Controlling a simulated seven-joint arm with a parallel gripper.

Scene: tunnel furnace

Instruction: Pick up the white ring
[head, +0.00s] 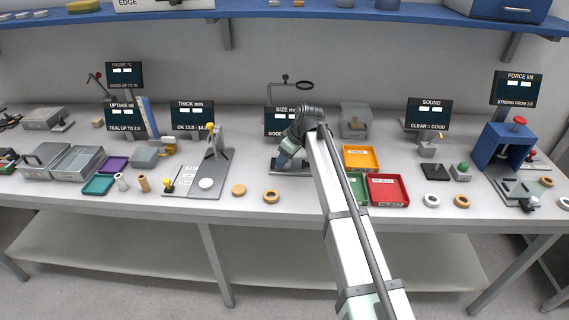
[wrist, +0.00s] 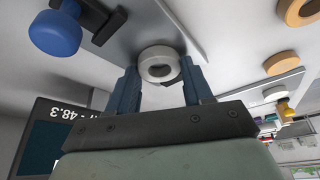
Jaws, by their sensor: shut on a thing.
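My gripper (wrist: 160,78) is shut on a white ring (wrist: 158,53) in the wrist view, with a finger on either side of it. The ring is at the fingertips, over or on a grey plate; I cannot tell whether it touches the plate. In the head view my gripper (head: 283,160) points down at the base of the size gauge (head: 292,172), and the held ring is hidden there. Another white ring (head: 432,200) lies on the bench at the right.
A yellow tray (head: 374,151) and a red tray (head: 388,203) stand right of my gripper, with a green tray (head: 358,204) partly behind my arm. Tan rings (head: 271,197) lie at the front. A blue knob (wrist: 55,33) is near the held ring in the wrist view.

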